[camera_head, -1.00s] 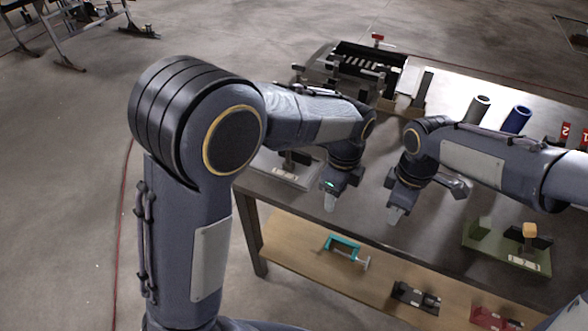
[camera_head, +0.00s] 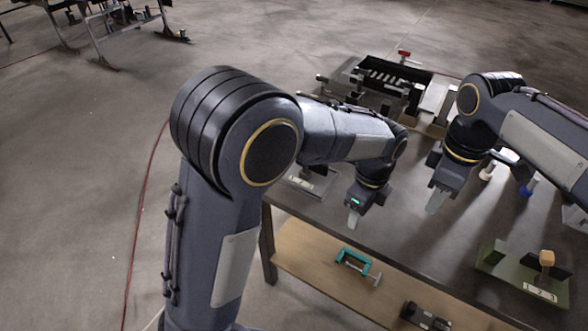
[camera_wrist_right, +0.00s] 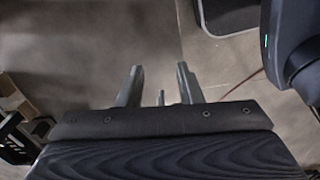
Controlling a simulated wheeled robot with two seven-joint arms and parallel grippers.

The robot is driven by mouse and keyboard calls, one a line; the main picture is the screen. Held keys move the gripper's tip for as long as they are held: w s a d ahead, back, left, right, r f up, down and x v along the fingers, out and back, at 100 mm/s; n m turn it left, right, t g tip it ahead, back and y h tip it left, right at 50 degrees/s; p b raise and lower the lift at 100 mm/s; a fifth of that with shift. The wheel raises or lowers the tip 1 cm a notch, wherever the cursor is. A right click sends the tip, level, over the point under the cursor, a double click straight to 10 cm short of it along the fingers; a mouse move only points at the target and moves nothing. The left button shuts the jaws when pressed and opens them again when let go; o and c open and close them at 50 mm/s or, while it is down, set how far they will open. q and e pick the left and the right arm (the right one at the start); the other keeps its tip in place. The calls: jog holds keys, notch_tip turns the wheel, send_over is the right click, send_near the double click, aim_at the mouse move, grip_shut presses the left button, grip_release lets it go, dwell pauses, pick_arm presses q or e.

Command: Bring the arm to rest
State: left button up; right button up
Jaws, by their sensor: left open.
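My left gripper (camera_head: 353,222) hangs over the near left part of the grey table (camera_head: 400,232), pointing down. Its fingers look close together from this angle, and nothing shows in them. My right gripper (camera_head: 435,206) hangs to the right of it, also pointing down over the table, with a gap between the two. In the right wrist view, the two fingers of the right gripper (camera_wrist_right: 159,75) stand apart with nothing held between them. My right forearm hides part of the table's right side.
A black slotted tray (camera_head: 380,80) stands at the table's back. A green fixture (camera_head: 520,278) with a wooden-topped part sits at the right. A teal clamp (camera_head: 352,258) and a dark device (camera_head: 425,317) lie on the lower wooden shelf (camera_head: 310,263). A red cable crosses the floor at left.

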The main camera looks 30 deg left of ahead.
jog(key=shift+r, duration=0.15)
dwell(0.3)
pick_arm(q)
jog(key=shift+a+r, duration=0.1)
jog(key=shift+a, duration=0.05)
jog(key=s+a+r+n+t+h, duration=0.2)
jog(key=s+a+r+n+h, duration=0.2)
jog(key=s+a+r+n, duration=0.45)
pick_arm(e)
jog(key=s+d+m+t+y, duration=0.2)
jog(key=s+d+m+y, duration=0.1)
jog(key=s+d+m, duration=0.65)
pick_arm(q)
jog(key=s+a+f+n+t, duration=0.1)
jog(key=s+a+n+t, duration=0.2)
jog(key=s+n, duration=0.9)
jog(key=shift+s+a+f+n+t, duration=0.3)
jog(key=shift+s+a+f+n, duration=0.1)
jog(key=shift+a+n, duration=0.55)
pick_arm(e)
jog(key=s+d+f+m+t, duration=0.1)
jog(key=s+d+f+m, duration=0.1)
jog(key=s+m, duration=0.2)
jog(key=s+d+f+m+t, duration=0.2)
jog(key=s+d+f+m, duration=0.1)
jog(key=s, duration=0.5)
jog(key=shift+f+m+t+y, duration=0.2)
jog(key=shift+m+t+y, duration=0.1)
jog(key=shift+m+y, duration=0.15)
